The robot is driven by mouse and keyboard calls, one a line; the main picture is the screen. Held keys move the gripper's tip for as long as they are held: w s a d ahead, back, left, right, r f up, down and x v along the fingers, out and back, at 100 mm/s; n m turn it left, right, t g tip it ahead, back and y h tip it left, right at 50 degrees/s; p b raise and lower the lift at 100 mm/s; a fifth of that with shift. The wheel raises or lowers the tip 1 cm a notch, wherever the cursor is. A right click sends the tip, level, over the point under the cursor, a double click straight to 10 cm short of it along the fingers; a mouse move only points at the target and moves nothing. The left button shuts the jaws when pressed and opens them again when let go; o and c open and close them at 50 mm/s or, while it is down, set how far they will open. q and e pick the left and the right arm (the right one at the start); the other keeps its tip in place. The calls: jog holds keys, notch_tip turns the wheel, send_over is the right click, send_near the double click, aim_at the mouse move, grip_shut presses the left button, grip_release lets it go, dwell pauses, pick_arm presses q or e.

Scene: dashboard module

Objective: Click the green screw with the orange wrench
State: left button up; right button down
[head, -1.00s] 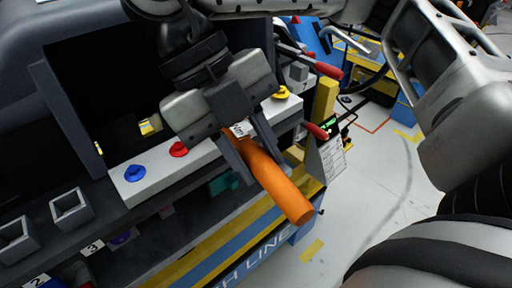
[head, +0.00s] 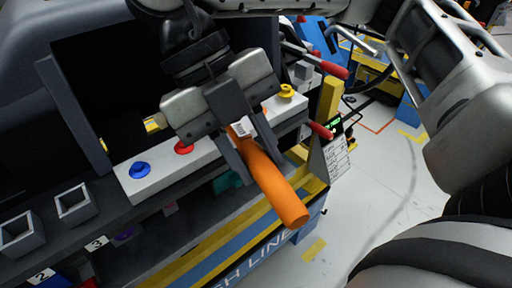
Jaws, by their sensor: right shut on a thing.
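My right gripper (head: 256,160) is shut on the orange wrench (head: 278,192). The wrench's thick round handle points down and toward me, out past the front edge of the white bar (head: 150,187). The wrench's head is hidden behind the gripper. On the bar I see a blue screw (head: 140,170), a red screw (head: 184,147) and a yellow screw (head: 286,91). I see no green screw; the gripper covers the stretch of bar between red and yellow. I cannot tell whether the wrench touches a screw. My left gripper is not in view.
Grey square holders (head: 76,206) stand at the lower left, above a shelf with numbered labels. Clamp levers with red handles (head: 334,69) stick out at the bar's right end. A dark opening lies behind the bar. Open floor (head: 375,200) lies to the right.

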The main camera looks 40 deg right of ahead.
jog(key=shift+a+m, duration=0.35)
jog(key=shift+m, duration=0.05)
dwell(1.1)
jog(key=shift+d+n, duration=0.4)
